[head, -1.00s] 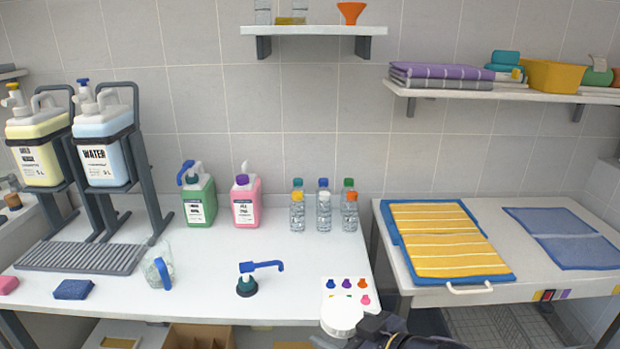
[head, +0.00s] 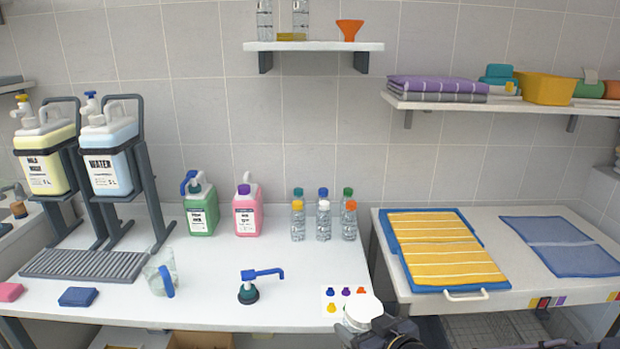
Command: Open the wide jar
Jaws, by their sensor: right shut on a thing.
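The wide jar (head: 357,325) is at the lower middle, near the table's front edge, with a round white lid (head: 363,307) facing up. Its body is clear or pale and only partly visible. The lid appears to be on it. My right gripper (head: 376,328) comes in from the bottom, to the right of the jar, and is shut on it. The fingertips are partly hidden, and I cannot tell whether the jar touches the table. My left gripper is not in view.
A blue-handled pump (head: 248,292) and a clear jug (head: 156,280) stand to the left. Small bottles (head: 323,222) stand behind. The table's middle is clear. A yellow striped towel (head: 440,250) lies on the right bench.

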